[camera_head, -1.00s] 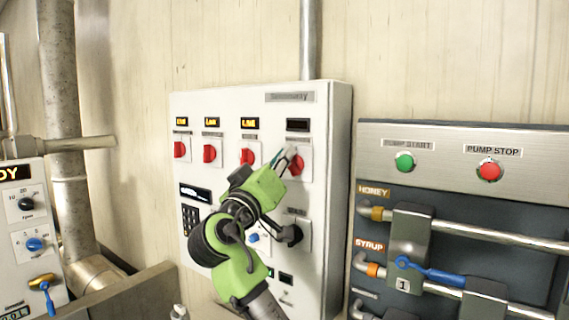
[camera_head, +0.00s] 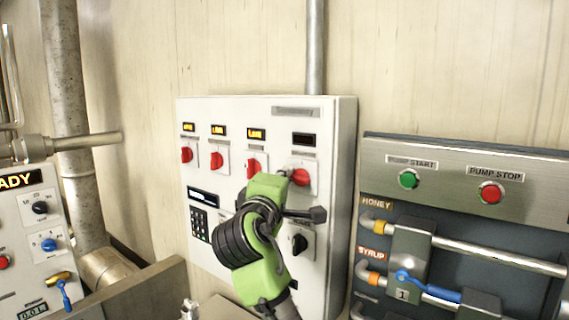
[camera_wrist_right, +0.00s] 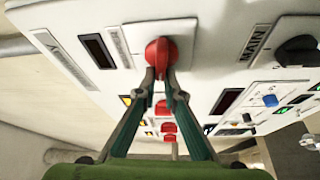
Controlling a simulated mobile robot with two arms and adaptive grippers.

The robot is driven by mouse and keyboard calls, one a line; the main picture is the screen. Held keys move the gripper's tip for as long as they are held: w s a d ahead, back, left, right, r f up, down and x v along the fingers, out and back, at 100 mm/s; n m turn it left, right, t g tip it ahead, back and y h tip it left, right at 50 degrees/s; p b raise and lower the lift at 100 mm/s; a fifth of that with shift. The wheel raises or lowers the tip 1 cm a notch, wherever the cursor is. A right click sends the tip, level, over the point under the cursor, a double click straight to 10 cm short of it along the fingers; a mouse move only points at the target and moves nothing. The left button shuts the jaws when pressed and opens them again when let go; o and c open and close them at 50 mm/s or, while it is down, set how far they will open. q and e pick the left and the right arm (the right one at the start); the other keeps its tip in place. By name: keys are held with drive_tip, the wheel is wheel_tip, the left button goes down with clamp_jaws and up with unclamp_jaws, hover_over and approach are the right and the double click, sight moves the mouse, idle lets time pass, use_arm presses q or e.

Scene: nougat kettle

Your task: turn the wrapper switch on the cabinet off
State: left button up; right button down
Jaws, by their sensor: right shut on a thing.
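The white cabinet (camera_head: 340,200) has a row of red rotary switches on its front. The rightmost red switch (camera_head: 301,177) sits below a dark display (camera_head: 304,139); its small label cannot be read. My right gripper (camera_head: 288,173), on the green arm, is at this switch. In the right wrist view the fingertips (camera_wrist_right: 160,74) are closed on the red handle (camera_wrist_right: 157,50). The green gripper body hides part of the cabinet's middle. My left gripper is not in view.
Other red switches (camera_head: 219,161) to the left have lit amber displays. A black knob (camera_head: 298,243) is below. A panel with a green button (camera_head: 408,179), a red button (camera_head: 490,193) and pipes stands at the right.

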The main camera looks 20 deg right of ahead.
drive_tip(key=shift+d+f+n+g+y+p, duration=0.1)
drive_tip(key=shift+f+n+g+y+p, duration=0.25)
drive_tip(key=shift+n+p, duration=0.55)
drive_tip(key=c, duration=2.1)
unclamp_jaws()
drive_tip(key=shift+c, duration=0.2)
drive_tip(key=shift+d, duration=0.15)
drive_tip(key=shift+r, duration=0.1)
drive_tip(key=shift+s, duration=0.1)
drive_tip(key=v, duration=1.2)
